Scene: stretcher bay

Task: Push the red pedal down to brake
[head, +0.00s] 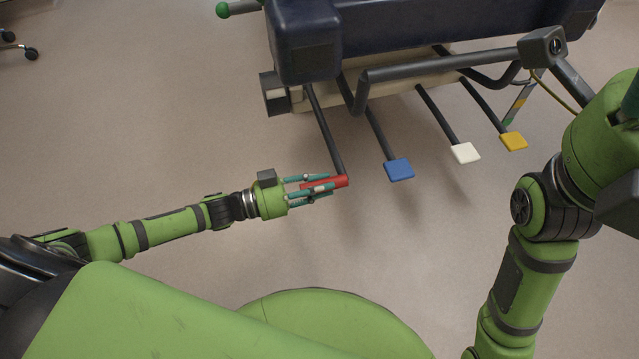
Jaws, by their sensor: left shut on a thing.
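The red pedal (341,181) is at the end of a dark lever (325,130) that comes down from the stretcher (390,40). My left gripper (325,186) reaches in from the left and is shut on the red pedal, with its teal fingers around the pedal's left part. The fingers hide some of the pedal. My right arm (540,255) stands at the right edge; its gripper is not in view.
A blue pedal (399,170), a white pedal (465,153) and a yellow pedal (513,142) hang on similar levers to the right of the red one. A dark bar (440,70) runs above them. The floor (150,120) at left is clear, with casters (30,53) at the upper left.

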